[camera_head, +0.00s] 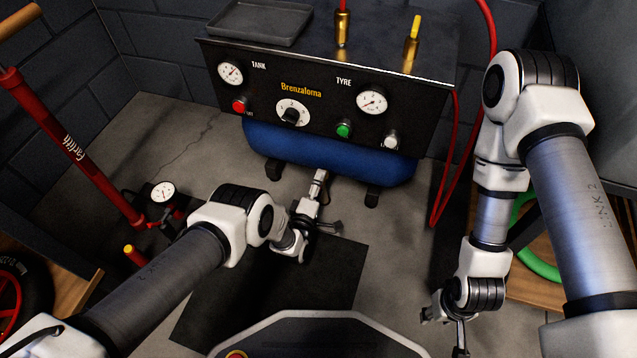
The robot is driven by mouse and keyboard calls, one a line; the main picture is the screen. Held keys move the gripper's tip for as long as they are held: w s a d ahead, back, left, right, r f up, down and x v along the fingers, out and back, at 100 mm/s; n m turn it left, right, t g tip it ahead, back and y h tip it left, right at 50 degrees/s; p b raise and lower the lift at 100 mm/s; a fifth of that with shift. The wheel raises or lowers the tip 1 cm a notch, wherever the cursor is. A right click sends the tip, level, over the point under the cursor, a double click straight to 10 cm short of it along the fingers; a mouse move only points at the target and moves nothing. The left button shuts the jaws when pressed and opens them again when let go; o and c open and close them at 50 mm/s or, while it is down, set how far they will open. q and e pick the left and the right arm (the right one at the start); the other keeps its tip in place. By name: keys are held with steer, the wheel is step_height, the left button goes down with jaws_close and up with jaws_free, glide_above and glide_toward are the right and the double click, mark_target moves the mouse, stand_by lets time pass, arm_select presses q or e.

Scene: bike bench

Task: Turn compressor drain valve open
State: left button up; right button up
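The compressor has a black panel (310,88) over a blue tank (330,152). A small pale metal fitting (319,186), which looks like the drain valve, hangs below the middle of the tank. Its lower end is partly hidden by my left gripper, and its lever position cannot be made out. My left gripper (318,242) is just below and in front of this fitting, with its dark fingers spread apart. I cannot tell whether it touches the fitting. My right gripper (443,334) hangs low at the right, open and empty, away from the compressor.
A grey tray (260,22) and brass fittings (413,45) are on the compressor top. A red hose (455,150) hangs at its right side. A red floor pump (75,150) stands at the left. A dark mat (330,275) lies on the floor below my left gripper.

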arm_select(q)
steer(key=shift+a, duration=0.1)
steer(key=shift+s, duration=0.2)
steer(key=v, duration=1.1)
steer(key=shift+s, duration=0.25)
steer(key=shift+a+r, duration=0.1)
